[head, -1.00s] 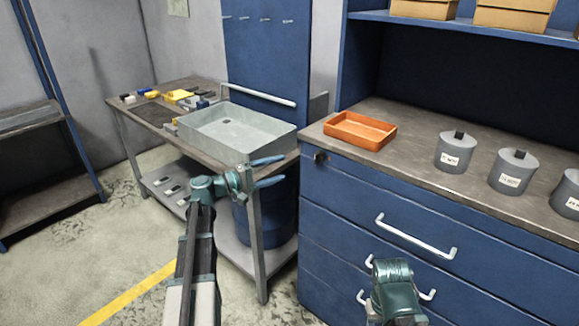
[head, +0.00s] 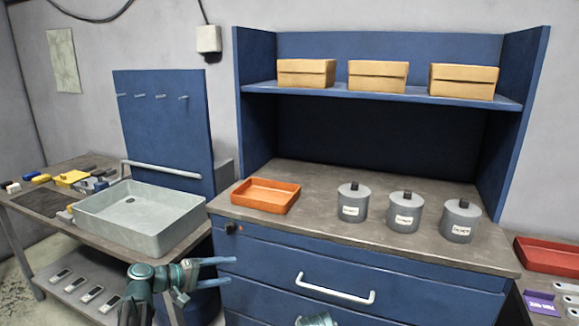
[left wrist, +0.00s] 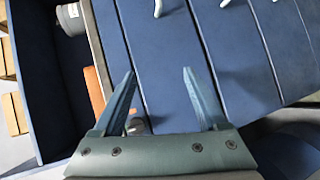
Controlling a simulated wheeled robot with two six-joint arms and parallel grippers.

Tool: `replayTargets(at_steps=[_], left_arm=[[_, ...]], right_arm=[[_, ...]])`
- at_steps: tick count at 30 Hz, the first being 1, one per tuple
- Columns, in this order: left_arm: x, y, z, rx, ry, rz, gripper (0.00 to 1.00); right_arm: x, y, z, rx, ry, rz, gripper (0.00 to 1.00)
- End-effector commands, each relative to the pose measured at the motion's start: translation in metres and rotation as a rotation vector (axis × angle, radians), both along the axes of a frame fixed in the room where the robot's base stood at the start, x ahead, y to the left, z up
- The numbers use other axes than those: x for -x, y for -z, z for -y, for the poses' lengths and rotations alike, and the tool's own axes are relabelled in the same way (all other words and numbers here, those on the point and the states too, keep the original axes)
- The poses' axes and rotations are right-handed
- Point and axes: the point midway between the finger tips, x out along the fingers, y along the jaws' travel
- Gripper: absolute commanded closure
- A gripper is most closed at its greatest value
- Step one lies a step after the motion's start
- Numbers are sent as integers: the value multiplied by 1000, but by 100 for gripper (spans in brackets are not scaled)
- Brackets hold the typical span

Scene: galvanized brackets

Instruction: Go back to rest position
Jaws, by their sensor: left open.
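My left gripper (head: 231,271) is open in front of the blue drawer cabinet, its two fingers pointing right. In the left wrist view its two fingers (left wrist: 157,76) are spread, with nothing between them but the blue drawer fronts behind. Only a small teal part of my right arm shows at the bottom edge of the head view; my right gripper is not seen.
The cabinet (head: 270,262) has an orange tray (head: 266,196) and three lidded grey canisters on top, with boxes on the shelf above. A grey basin (head: 140,232) sits on the left bench. A red tray (head: 548,256) is at right.

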Motion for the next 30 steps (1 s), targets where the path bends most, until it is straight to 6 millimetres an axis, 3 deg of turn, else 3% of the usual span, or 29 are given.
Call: replayTargets(at_steps=[1,3,6,9,15,18,24,30], left_arm=[[20,4,41,-88,83,-40,25],[46,22,81,-224,189,-96,25],[88,45,125,-430,336,-164,25],[132,61,151,-643,471,-216,25],[202,70,163,-1046,674,-270,25],[222,66,159,-1200,730,-278,25],[237,60,152,-1364,776,-278,25],[238,60,150,-1388,779,-281,25]], right_arm=[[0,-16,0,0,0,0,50],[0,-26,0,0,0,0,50],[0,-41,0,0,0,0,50],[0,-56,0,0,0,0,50],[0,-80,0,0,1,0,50],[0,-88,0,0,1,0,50],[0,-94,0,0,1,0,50],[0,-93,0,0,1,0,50]])
